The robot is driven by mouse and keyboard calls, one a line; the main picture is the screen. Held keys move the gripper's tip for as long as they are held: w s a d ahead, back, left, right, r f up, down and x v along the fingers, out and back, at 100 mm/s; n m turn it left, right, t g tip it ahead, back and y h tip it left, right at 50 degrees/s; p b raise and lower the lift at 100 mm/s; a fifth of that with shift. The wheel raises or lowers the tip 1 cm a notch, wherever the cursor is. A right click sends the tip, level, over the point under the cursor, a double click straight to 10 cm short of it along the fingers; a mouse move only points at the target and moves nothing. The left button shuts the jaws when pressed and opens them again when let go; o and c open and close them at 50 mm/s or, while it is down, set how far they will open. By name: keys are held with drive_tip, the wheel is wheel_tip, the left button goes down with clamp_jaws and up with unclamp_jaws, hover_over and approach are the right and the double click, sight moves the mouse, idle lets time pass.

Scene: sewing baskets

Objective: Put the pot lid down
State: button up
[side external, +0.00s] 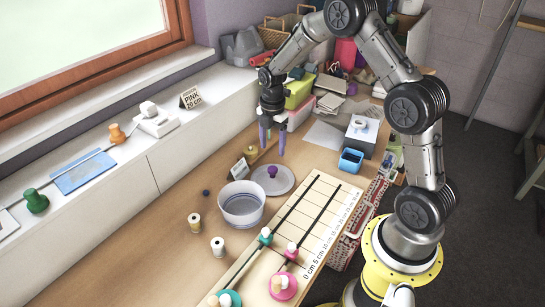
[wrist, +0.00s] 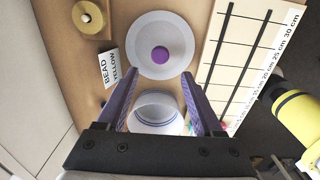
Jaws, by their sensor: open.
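The pot lid (side external: 281,180) is a grey-white disc with a purple knob. It lies flat on the wooden table beside the pot, and it also shows in the wrist view (wrist: 181,31). The pot (side external: 241,206) is a pale round open bowl; in the wrist view its rim (wrist: 157,99) shows between my fingers. My gripper (side external: 272,150) has purple fingers and is open and empty. It hangs above the table behind the lid in the side view. In the wrist view my gripper (wrist: 160,92) has nothing between its fingertips, and the lid is apart from them.
A ruled board (side external: 318,205) with a centimetre scale lies right of the lid. A "BEAD YELLOW" card (wrist: 110,68) stands near a brass-coloured round piece (wrist: 88,18). Thread spools (side external: 195,223) stand left of the pot. A blue box (side external: 351,160) is at the right.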

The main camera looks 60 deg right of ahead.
drive_tip(key=s+a+r+m+t, duration=0.1)
drive_tip(key=s+a+r+m, duration=0.35)
drive_tip(key=r, duration=0.45)
drive_tip(key=s+a+r+m+t, duration=0.25)
drive_tip(key=s+r, duration=0.25)
drive_tip(key=r, duration=0.3)
drive_tip(key=s+a+r+m+t, duration=0.1)
drive_tip(key=s+a+r+m, duration=0.1)
drive_tip(key=s+m, duration=0.3)
drive_tip(key=s+a+r+m+t, duration=0.1)
drive_tip(key=s+a+m, duration=0.3)
drive_tip(key=s, duration=0.8)
drive_tip(key=shift+r+m, duration=0.75)
drive_tip(key=shift+m, duration=0.25)
